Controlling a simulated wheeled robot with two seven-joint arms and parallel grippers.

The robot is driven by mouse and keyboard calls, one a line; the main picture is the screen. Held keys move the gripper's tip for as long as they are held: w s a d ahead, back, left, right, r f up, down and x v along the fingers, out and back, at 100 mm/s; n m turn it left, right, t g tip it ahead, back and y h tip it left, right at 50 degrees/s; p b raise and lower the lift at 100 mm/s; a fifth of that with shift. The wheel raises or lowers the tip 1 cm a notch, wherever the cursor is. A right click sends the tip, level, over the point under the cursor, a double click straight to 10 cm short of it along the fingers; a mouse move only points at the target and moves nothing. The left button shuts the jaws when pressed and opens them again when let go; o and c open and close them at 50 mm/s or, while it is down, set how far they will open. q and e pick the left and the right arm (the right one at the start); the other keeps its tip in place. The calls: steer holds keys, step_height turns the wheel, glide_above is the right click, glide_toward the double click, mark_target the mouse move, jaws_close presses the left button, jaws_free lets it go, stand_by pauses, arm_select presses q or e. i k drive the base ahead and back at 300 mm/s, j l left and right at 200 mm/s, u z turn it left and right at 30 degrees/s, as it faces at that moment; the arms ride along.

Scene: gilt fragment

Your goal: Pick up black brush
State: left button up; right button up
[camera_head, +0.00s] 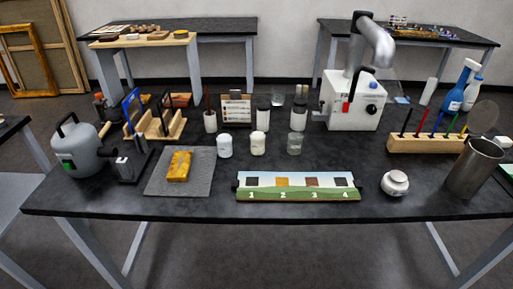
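A wooden rack (428,146) stands at the right side of the dark table. It holds several upright thin handles in a row. The leftmost handle is black and looks like the black brush (405,122); it leans slightly, and its lower end is hidden in the rack. Neither of my grippers is in view.
A white machine (352,103) with a bent pipe is behind left. A numbered strip (297,194) lies at the front. Spray bottles (459,88) stand behind.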

mark_target(406, 123)
steer(key=i+l, duration=0.15)
steer(key=l, duration=0.3)
steer(key=i+l, duration=0.15)
steer(key=l, duration=0.3)
steer(key=i+l, duration=0.15)
steer(key=l, duration=0.3)
steer(key=i+l, duration=0.15)
steer(key=l, duration=0.3)
steer(key=i+l, duration=0.15)
steer(key=l, duration=0.3)
steer(key=i+l, duration=0.1)
steer(key=l, duration=0.35)
steer(key=i+l, duration=0.15)
steer(key=l, duration=0.25)
steer(key=i+l, duration=0.15)
steer(key=l, duration=0.3)
steer(key=i+j, duration=0.35)
steer(key=j, duration=0.1)
